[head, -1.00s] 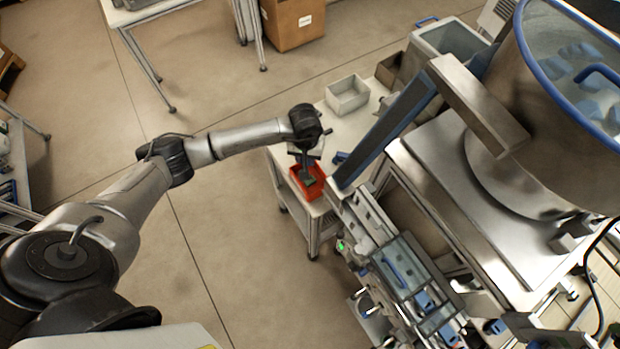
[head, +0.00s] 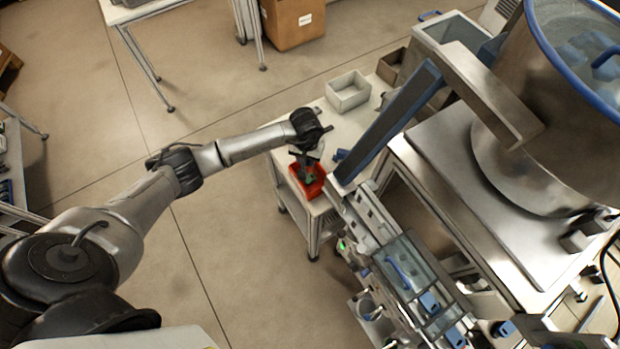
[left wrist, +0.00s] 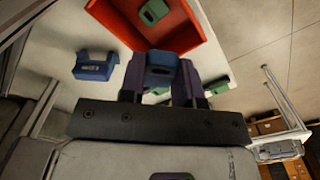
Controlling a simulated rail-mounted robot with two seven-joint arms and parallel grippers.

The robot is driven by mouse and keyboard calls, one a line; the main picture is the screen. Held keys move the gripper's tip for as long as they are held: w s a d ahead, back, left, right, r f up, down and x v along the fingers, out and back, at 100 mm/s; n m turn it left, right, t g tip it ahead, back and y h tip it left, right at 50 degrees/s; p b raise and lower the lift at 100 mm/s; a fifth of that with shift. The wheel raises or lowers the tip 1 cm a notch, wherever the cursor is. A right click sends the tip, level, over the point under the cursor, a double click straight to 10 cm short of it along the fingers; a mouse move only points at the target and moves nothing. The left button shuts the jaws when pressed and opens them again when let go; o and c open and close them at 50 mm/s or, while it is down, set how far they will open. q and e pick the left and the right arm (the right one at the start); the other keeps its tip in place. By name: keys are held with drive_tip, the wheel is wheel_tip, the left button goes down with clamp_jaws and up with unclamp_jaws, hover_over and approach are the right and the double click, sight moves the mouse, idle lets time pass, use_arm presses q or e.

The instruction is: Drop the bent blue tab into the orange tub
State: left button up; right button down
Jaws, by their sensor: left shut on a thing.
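The orange tub (head: 319,187) stands on the white table, below my left gripper (head: 308,169). In the left wrist view, the tub (left wrist: 183,40) is just past my fingertips and holds a green piece (left wrist: 153,12). My left gripper (left wrist: 160,72) is shut on the blue tab (left wrist: 162,58), which shows between its two dark fingers. The tab appears over the tub's near edge in that view; its height above the tub is hard to tell. The tab is too small to make out in the head view. My right gripper is not in view.
Another blue piece (left wrist: 95,65) lies on the white table beside the tub. A grey bin (head: 348,92) and a brown box (head: 391,66) stand farther back. A large steel machine (head: 490,170) crowds the right side. Open floor lies left of the table.

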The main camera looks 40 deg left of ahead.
use_arm(q)
drive_tip(key=shift+f, duration=0.25)
drive_tip(key=o, duration=0.7)
drive_tip(key=shift+o, duration=1.3)
drive_tip(key=shift+r, duration=0.1)
wheel_tip(320, 180, up, 14)
drive_tip(key=b, duration=0.3)
drive_tip(key=shift+a+f, duration=0.15)
drive_tip(key=shift+f, duration=0.05)
